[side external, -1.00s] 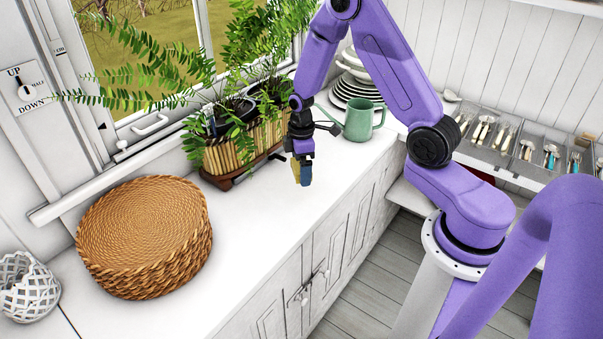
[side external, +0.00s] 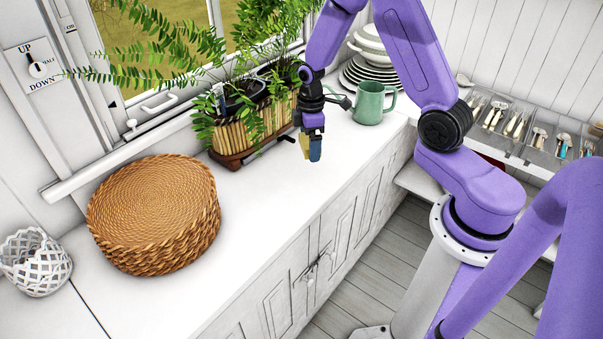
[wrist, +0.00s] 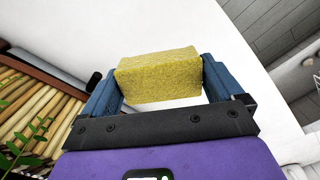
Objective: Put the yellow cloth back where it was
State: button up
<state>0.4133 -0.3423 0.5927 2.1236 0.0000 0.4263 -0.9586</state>
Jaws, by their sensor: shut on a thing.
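The yellow cloth (wrist: 160,77) looks like a thick, block-shaped piece with a rough surface in the wrist view. My gripper (wrist: 158,85) is shut on it, with one blue finger on each side. In the side external view my gripper (side external: 310,150) points down above the white counter, in front of the bamboo planter and left of the green mug. Only a small yellow part of the cloth (side external: 304,145) shows there, beside the blue finger. I cannot tell the exact gap between cloth and counter.
A bamboo planter (side external: 238,137) with ferns stands by the window. A green mug (side external: 369,106) and stacked plates (side external: 366,75) stand at the back. A round woven basket (side external: 155,215) and a white lattice bowl (side external: 36,262) sit at left. The counter's middle (side external: 270,215) is clear.

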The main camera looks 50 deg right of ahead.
jog(key=s+a+r+n, duration=0.2)
jog(key=s+a+n, duration=0.2)
jog(key=s+a, duration=0.3)
jog(key=s+a+r+n, duration=0.3)
jog(key=s+a+n, duration=0.15)
jog(key=s, duration=0.35)
send_over(282, 203)
jog(key=s, duration=0.1)
jog(key=shift+m, duration=0.35)
notch_tip(282, 203, down, 9)
jog(key=shift+d+r, duration=0.15)
jog(key=shift+w+f, duration=0.5)
jog(key=shift+f, duration=0.1)
jog(key=shift+w+f, duration=0.1)
jog(key=shift+f, duration=1.5)
jog(key=shift+f, duration=0.2)
